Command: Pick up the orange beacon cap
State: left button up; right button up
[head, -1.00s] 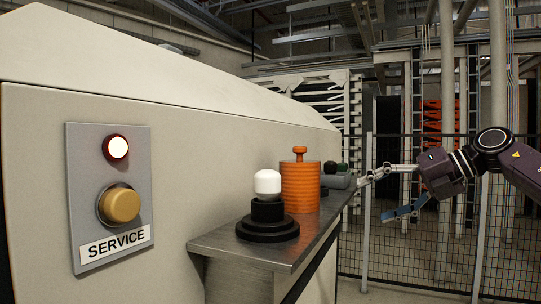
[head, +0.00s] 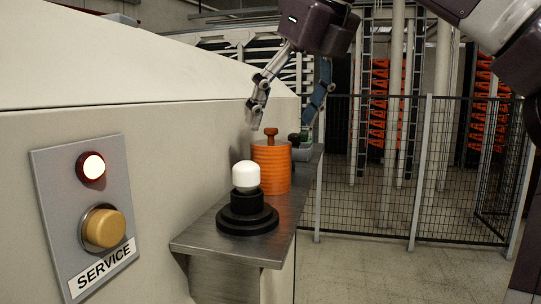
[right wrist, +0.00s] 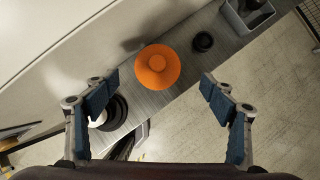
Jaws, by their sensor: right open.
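The orange beacon cap (head: 271,165) is a ribbed cylinder with a small knob on top. It stands upright on the metal shelf (head: 215,238), behind a white bulb (head: 246,176) on a round black base (head: 247,217). My right gripper (head: 283,118) is open and points down, above the cap and apart from it. In the right wrist view the cap (right wrist: 157,67) shows from above, between the fingers sideways but beyond their tips. The bulb's base (right wrist: 112,112) is partly hidden by the left-hand finger there. My left gripper is not in view.
A panel marked SERVICE (head: 84,215) has a lit red-rimmed lamp (head: 91,167) and a yellow button (head: 102,229). A small black round object (right wrist: 203,42) and a grey bin (right wrist: 246,16) lie past the cap on the shelf. A mesh fence (head: 380,170) stands right.

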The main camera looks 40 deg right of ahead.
aim_at(276, 131)
jog(key=shift+f, duration=0.35)
jog(key=x, duration=0.1)
jog(key=p+x, duration=0.1)
jog(key=x, duration=0.1)
jog(key=shift+w+a, duration=0.2)
jog(key=shift+w, duration=0.15)
jog(key=shift+w+d+f, duration=0.2)
jog(key=shift+w+f, duration=0.2)
jog(key=shift+f, duration=0.05)
jog(key=shift+s+r, duration=0.1)
jog(key=shift+s, duration=0.25)
jog(key=c, duration=0.3)
jog(key=shift+a, duration=0.1)
jog(key=c, duration=0.9)
jog(key=shift+r, duration=0.1)
jog(key=shift+c, duration=0.2)
